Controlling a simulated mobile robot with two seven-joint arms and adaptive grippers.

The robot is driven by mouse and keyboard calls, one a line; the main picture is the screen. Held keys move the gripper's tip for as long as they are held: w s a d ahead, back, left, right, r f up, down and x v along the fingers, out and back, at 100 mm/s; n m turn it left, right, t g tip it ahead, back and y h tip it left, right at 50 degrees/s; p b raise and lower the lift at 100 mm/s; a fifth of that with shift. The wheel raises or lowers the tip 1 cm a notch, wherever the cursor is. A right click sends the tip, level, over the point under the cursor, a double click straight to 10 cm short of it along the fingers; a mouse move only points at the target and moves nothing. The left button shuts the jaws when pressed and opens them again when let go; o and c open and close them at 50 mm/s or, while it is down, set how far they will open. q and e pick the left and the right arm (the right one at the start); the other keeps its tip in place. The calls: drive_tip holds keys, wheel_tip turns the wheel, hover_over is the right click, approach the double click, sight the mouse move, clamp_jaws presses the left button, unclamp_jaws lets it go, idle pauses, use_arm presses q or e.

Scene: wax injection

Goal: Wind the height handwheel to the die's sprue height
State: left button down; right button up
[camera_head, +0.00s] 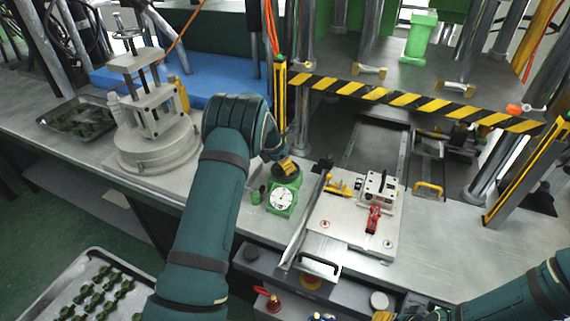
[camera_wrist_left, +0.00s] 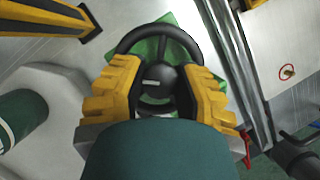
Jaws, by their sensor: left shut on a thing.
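The black height handwheel (camera_wrist_left: 158,45) sits on a green housing in the left wrist view. The yellow fingers of my left gripper (camera_wrist_left: 160,85) are shut on it, one on each side of its hub. In the head view my left gripper (camera_head: 283,164) is over the green unit with a white round dial (camera_head: 281,200), and it largely hides the wheel. The dial's reading is too small to tell. A metal die block (camera_head: 378,188) stands on a pale plate (camera_head: 340,228) right of the dial.
A yellow-black striped bar (camera_head: 410,101) crosses behind the plate between posts. A red clamp (camera_head: 373,219) stands in front of the die block. A grey press (camera_head: 152,110) and a tray of dark parts (camera_head: 72,132) are on the left. Bare bench (camera_head: 470,240) lies right of the plate.

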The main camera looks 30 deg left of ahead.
use_arm(q)
drive_tip(key=m+g+h, duration=0.1)
drive_tip(key=m, duration=0.2)
drive_tip(key=shift+f+m, duration=0.15)
drive_tip(key=shift+m, duration=0.25)
drive_tip(key=m, duration=0.1)
drive_tip(key=m+g, duration=0.1)
drive_tip(key=m, duration=0.1)
drive_tip(key=shift+d+m+g+h, duration=0.1)
drive_tip(key=shift+m+g+h, duration=0.2)
drive_tip(key=m+g+b, duration=0.1)
drive_tip(key=m, duration=0.2)
drive_tip(key=shift+f+m, duration=0.1)
drive_tip(key=shift+m, duration=0.3)
drive_tip(key=m+g+b, duration=0.1)
drive_tip(key=m, duration=0.2)
drive_tip(key=shift+d+m+g, duration=0.1)
drive_tip(key=shift+m+g, duration=0.2)
drive_tip(key=shift+g, duration=0.1)
drive_tip(key=shift+f+m+b, duration=0.15)
drive_tip(key=shift+m+b, duration=0.55)
drive_tip(key=shift+b, duration=0.05)
drive_tip(key=shift+m+g+b, duration=0.4)
drive_tip(key=shift+b, duration=0.2)
